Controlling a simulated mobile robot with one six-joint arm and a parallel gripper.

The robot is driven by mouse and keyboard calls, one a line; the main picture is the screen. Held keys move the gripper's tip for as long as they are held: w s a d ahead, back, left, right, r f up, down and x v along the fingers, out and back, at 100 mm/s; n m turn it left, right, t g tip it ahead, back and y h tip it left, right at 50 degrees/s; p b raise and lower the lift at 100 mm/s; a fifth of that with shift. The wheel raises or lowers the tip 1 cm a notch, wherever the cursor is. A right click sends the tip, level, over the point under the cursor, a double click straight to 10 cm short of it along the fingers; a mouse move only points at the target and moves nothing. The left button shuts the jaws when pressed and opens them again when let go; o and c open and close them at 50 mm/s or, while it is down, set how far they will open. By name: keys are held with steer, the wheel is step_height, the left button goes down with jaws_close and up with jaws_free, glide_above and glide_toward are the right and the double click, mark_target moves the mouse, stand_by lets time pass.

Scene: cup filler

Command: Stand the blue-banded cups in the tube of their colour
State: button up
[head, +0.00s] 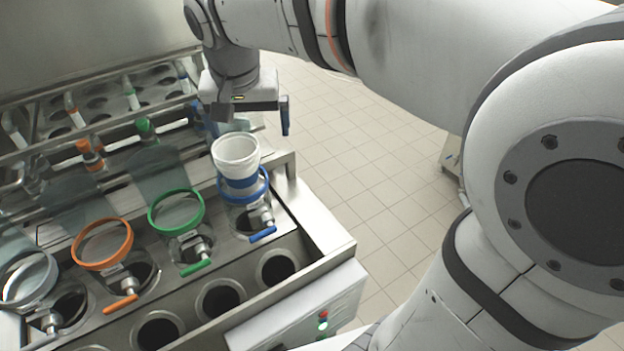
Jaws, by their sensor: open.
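White cups with a blue band (237,158) stand upright, nested in a stack, with their lower part inside the blue-rimmed tube (262,194). How many cups are in the stack I cannot tell. My gripper (245,117) is open and empty, above and slightly behind the cups in the picture, apart from them. Its right finger (285,115) shows clearly; the left one is harder to make out against the machine.
Tubes with a green rim (176,212), an orange rim (102,244) and a grey rim (28,279) stand in a row to the left. Dark round holes (277,268) line the front ledge. Tiled floor (345,170) lies clear to the right.

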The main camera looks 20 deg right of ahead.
steer(key=s+d+f+n, duration=0.1)
steer(key=s+d+f, duration=0.3)
steer(key=s, duration=0.3)
steer(key=s+d+f+n, duration=0.2)
steer(key=s+d+f, duration=0.3)
steer(key=s+d, duration=0.1)
steer(key=shift+s+d+f+y, duration=0.25)
steer(key=shift+s+y, duration=0.15)
steer(key=shift+s, duration=0.4)
steer(key=shift+c, duration=0.2)
